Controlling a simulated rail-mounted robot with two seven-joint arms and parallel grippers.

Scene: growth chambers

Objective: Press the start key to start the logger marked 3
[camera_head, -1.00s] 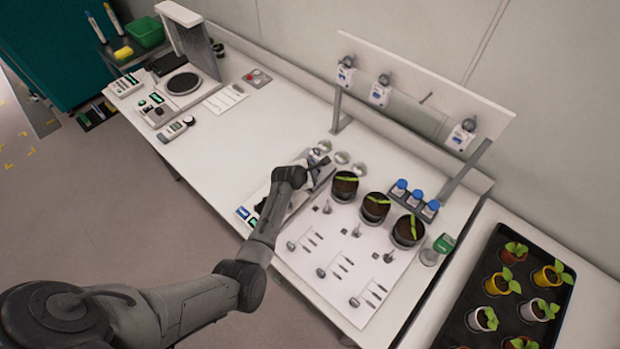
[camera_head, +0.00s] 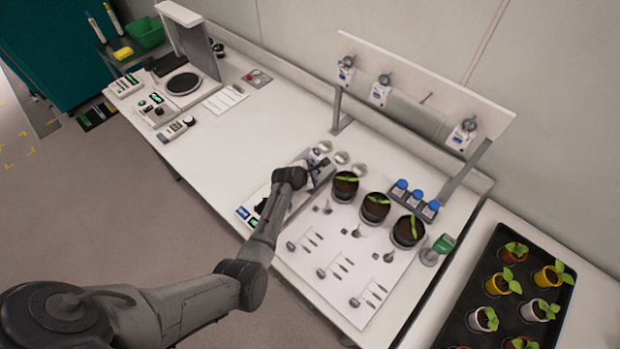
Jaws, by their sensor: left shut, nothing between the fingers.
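Three small white devices with blue marks hang on the raised white rail at the back: a left one (camera_head: 346,76), a middle one (camera_head: 380,94) and a right one (camera_head: 462,134). They look like the loggers, but their numbers and any start key are too small to read. My left gripper (camera_head: 322,165) is shut and empty. It is over the middle of the bench, beside the black pots and well in front of the rail. My wrist partly hides a tray (camera_head: 292,212) below it. My right gripper is out of view.
Several black pots with seedlings, including one (camera_head: 345,187), stand right of my gripper. A rack of blue-capped bottles (camera_head: 414,201) is behind them. A white sheet with small tools (camera_head: 335,250) lies in front. The bench's left-middle (camera_head: 235,150) is mostly clear.

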